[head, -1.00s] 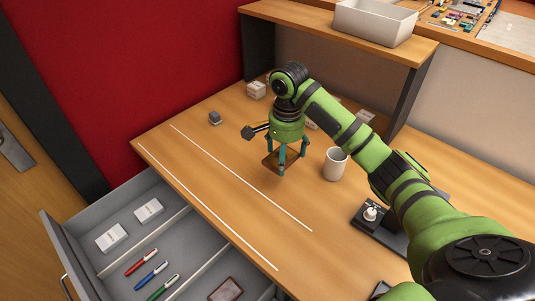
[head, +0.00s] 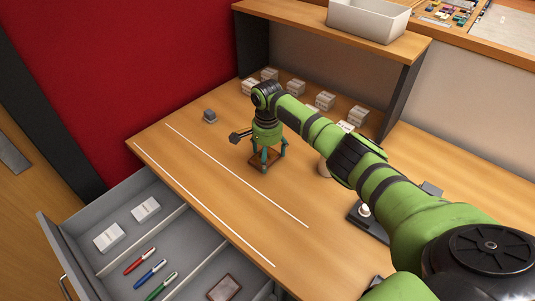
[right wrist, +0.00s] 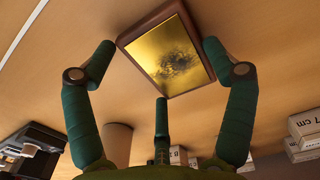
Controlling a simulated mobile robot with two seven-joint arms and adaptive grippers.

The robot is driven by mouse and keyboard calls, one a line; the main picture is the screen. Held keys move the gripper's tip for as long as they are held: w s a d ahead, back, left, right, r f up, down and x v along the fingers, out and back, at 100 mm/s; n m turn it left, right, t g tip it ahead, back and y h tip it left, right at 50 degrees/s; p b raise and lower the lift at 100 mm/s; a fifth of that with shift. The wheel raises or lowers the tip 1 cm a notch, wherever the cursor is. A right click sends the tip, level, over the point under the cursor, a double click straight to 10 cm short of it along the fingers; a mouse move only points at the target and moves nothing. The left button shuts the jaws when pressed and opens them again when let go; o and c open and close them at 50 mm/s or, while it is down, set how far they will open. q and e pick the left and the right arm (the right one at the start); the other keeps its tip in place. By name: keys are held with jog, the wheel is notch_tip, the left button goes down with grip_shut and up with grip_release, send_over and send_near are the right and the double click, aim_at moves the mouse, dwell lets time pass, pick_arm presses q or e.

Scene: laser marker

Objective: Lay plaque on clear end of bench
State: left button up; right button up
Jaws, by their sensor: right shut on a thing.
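The plaque is a dark wood-edged slab with a gold face, seen in the right wrist view (right wrist: 168,52) and small under my gripper in the head view (head: 262,164). My right gripper (head: 266,158) is shut on it, with fingers at its sides. The plaque is level with or just above the bench top (head: 215,160); I cannot tell whether it touches. It is over the bench's left part, right of two white lines. My left gripper is not in view.
A grey block (head: 210,117) stands to the left. Several white labelled blocks stand near the shelf (head: 335,28). A pale mug (head: 323,168) is partly hidden by my arm. An open drawer (head: 60,240) holds pens, white boxes and a brown-framed piece (head: 223,288).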

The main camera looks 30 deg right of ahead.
jog(key=shift+f, duration=0.2)
jog(key=o, duration=1)
notch_tip(320, 180, up, 12)
jog(key=b, duration=0.1)
jog(key=shift+r, duration=0.15)
